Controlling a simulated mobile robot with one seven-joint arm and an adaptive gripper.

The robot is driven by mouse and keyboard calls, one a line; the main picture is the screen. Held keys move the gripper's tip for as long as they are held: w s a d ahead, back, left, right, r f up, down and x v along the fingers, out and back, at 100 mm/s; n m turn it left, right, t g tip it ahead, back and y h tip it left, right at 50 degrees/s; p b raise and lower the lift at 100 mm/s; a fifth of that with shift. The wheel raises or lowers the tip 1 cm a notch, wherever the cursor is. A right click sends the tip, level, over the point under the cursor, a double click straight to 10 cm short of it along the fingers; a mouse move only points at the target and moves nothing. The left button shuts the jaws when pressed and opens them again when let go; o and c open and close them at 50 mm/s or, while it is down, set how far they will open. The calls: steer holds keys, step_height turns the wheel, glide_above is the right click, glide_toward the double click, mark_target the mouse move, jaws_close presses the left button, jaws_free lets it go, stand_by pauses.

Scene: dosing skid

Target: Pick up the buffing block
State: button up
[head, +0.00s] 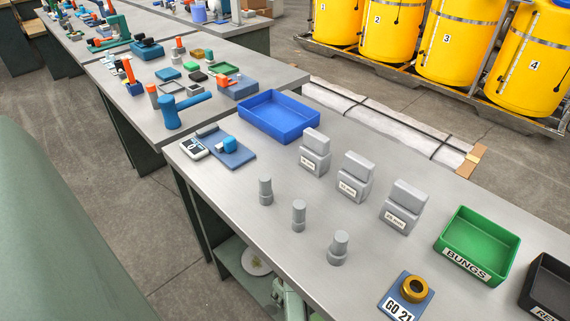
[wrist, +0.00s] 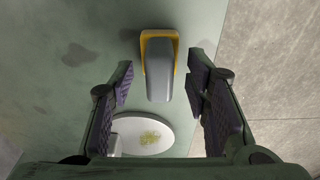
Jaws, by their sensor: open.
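What looks like the buffing block, a grey rounded block with a yellow edge around its top and sides, lies on a green surface in the wrist view (wrist: 161,70). I cannot make it out in the head view. My gripper (wrist: 160,88) is open and empty, with one dark ridged finger on each side of the block's line. The block lies between and a little beyond the fingertips, and no contact shows. In the head view, pale green parts that seem to be my arm show low at the table's front edge; the fingers are hidden there.
A white round disc with a yellowish stain (wrist: 143,135) lies close to the block; it also shows on the lower shelf under the table (head: 257,262). The grey tabletop (head: 250,225) overhangs this shelf. Bare floor (wrist: 265,80) is to the right in the wrist view.

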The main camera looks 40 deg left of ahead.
steer(key=shift+c, duration=0.2)
jaws_close()
stand_by(0.4)
